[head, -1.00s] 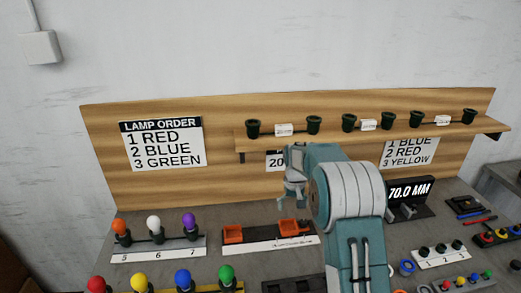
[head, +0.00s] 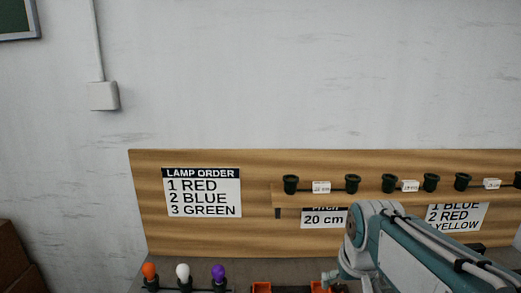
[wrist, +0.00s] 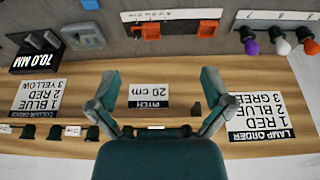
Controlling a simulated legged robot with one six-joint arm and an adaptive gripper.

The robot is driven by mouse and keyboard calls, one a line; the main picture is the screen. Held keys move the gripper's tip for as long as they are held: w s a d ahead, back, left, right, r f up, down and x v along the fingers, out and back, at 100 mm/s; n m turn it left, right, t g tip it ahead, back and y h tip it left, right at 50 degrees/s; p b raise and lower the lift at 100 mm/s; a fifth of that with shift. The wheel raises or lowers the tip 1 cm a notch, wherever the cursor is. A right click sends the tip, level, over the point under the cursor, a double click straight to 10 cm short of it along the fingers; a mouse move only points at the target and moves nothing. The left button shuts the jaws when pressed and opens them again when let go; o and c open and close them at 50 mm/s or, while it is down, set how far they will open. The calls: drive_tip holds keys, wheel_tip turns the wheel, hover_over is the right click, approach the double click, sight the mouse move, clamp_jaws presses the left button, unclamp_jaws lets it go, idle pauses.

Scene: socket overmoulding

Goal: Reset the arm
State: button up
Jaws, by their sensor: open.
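My gripper (wrist: 158,105) shows in the wrist view with its two fingers spread wide and nothing between them. It is in front of the wooden back panel (wrist: 190,79), around the line of sight to the white "PITCH 20 cm" sign (wrist: 149,97). In the head view my teal and white arm rises at the lower right, in front of the panel (head: 255,215). The gripper's fingers are mostly hidden there by the arm and the frame's lower edge.
A shelf carries a string of dark sockets (head: 291,184). The lamp order sign (head: 203,192) hangs at left. Orange, white and purple bulbs (head: 183,272) stand on the bench below. Orange holders (wrist: 150,30) and a "70.0 MM" display (wrist: 40,52) also sit there.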

drive_tip(key=s+a+f+t, duration=0.1)
drive_tip(key=s, duration=1.2)
drive_tip(key=shift+s+f+t, duration=0.15)
drive_tip(key=shift+f+t, duration=0.15)
drive_tip(key=shift+t, duration=0.1)
idle(1.3)
